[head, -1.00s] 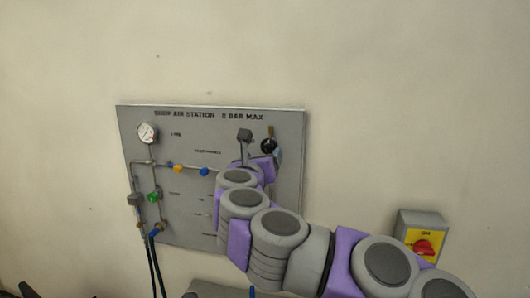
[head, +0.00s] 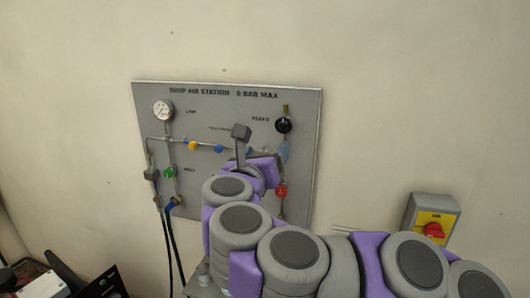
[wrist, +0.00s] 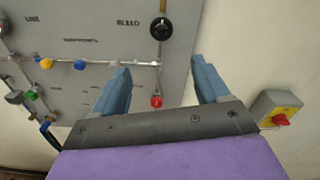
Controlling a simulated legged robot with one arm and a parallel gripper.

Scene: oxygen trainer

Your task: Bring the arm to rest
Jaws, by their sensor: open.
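My gripper shows clearly in the wrist view (wrist: 160,85), with its two blue-grey fingers spread wide and nothing between them. In the head view my purple and grey arm reaches from the lower right up in front of the grey air station panel (head: 300,110). The arm hides part of the panel's lower middle, and the fingers are mostly hidden there. I cannot tell the exact distance from fingers to panel.
The panel carries a round gauge (head: 162,111), a black bleed knob (head: 283,125), and yellow, blue, green and red knobs. Dark hoses (head: 174,250) hang below it. A switch box with a red knob (head: 433,230) is on the wall to the right. Dark clutter (head: 95,285) lies lower left.

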